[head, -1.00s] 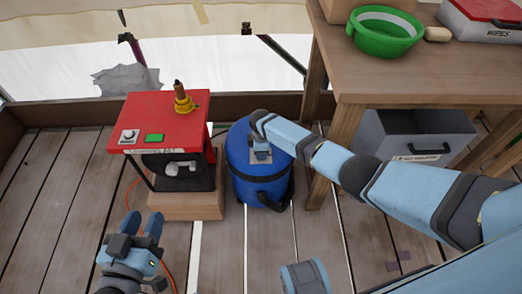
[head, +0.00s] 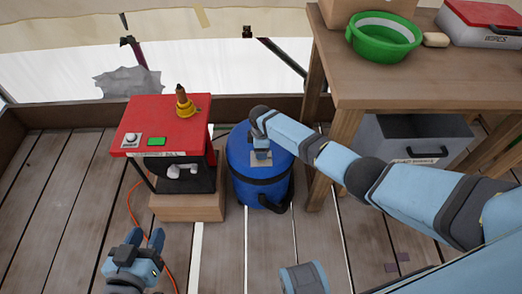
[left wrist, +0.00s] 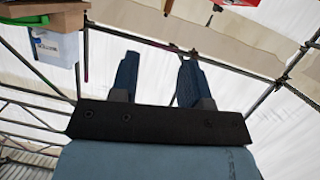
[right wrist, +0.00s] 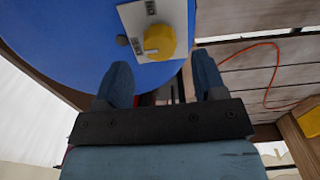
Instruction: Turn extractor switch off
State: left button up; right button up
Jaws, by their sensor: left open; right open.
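A blue drum-shaped extractor (head: 241,172) stands on the floor between a red-topped machine and the table. In the right wrist view its blue surface (right wrist: 60,30) carries a pale plate (right wrist: 132,15) with a yellow rotary switch (right wrist: 160,42). Label text on the plate is too small to read. My right gripper (right wrist: 160,66) is open and empty, with the switch just beyond the gap between its fingertips. I cannot tell whether they touch it. In the head view my right arm covers the switch. My left gripper (head: 147,238) is open and empty at the lower left.
The red-topped machine (head: 182,127) stands on a wooden block (head: 187,206) left of the extractor. A wooden table (head: 420,88) with a green bowl (head: 384,36) is at the right, a grey bin (head: 418,135) beneath. An orange cable (head: 137,213) crosses the floor.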

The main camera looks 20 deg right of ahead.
notch_tip(320, 180, up, 5)
jog(key=shift+p, duration=0.75)
pick_arm(q)
jog(key=shift+s+a+f+g+y+p, duration=0.65)
jog(key=shift+a+f+g+y+p, duration=0.1)
jog(key=shift+a+f+g, duration=0.15)
pick_arm(e)
jog(key=shift+r, duration=2.55)
